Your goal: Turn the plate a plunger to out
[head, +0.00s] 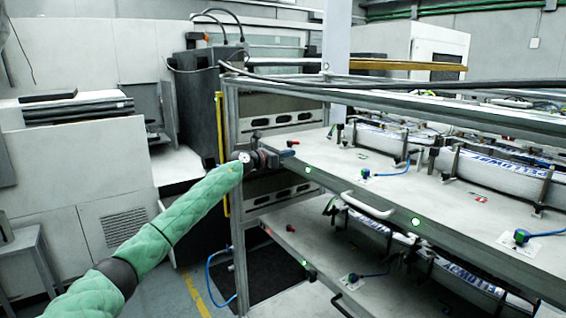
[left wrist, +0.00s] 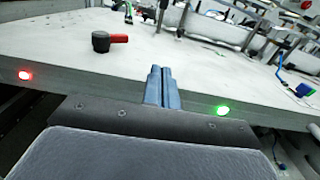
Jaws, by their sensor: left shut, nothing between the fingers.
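A plunger with a black round base and a red handle (left wrist: 110,40) stands on the pale plate (left wrist: 60,50) in the left wrist view. Its handle points to the right. In the head view my left gripper (head: 287,154) is at the near left corner of the upper plate (head: 340,175). Its blue fingers (left wrist: 162,85) are shut with nothing between them, at the plate's front edge, right of the plunger and apart from it in the picture. Which plate is plate a cannot be read. My right gripper is out of view.
A red light (left wrist: 24,76) and a green light (left wrist: 223,110) sit on the plate's front edge. A white handle (head: 366,205) sticks out of that edge. A lower plate (head: 330,250) carries another red-handled plunger (head: 291,228). A metal frame post (head: 237,230) stands beside my left arm.

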